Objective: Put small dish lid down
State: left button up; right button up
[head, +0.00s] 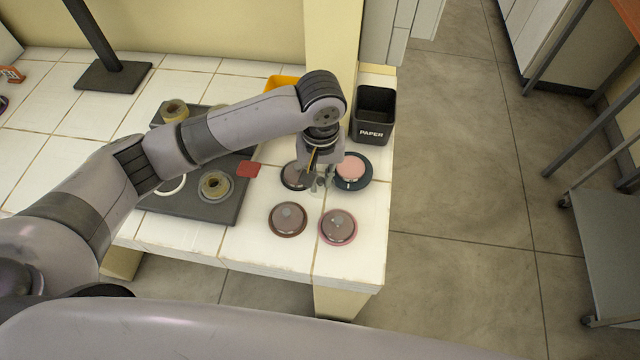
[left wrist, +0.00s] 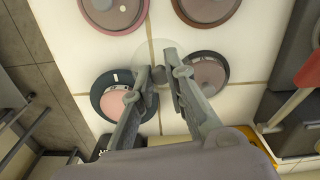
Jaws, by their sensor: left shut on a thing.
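My left gripper (head: 322,184) is low over the white tiled counter, among several round dishes. In the left wrist view its fingers (left wrist: 165,73) are close together on a small clear lid (left wrist: 149,76), seen faintly. An open dish (head: 352,168) with pink contents and a dark rim lies just right of the gripper. In the left wrist view this open dish (left wrist: 114,102) is left of the fingers and partly covered by one. I cannot tell whether the lid touches the counter. My right gripper is out of view.
Two lidded dishes, a brown-rimmed one (head: 287,219) and a pink-rimmed one (head: 338,227), stand in front. Another dish (head: 293,176) is partly hidden behind the gripper. A dark tray (head: 170,207) lies left. A black paper bin (head: 374,113) stands behind. The counter's right edge is near.

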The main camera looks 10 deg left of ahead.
aim_at(320, 188)
pick_arm(q)
jog(key=shift+f, duration=2.2)
jog(key=shift+c, duration=0.2)
jog(key=o, duration=0.8)
jog(key=shift+f, duration=0.1)
jog(key=shift+c, duration=0.2)
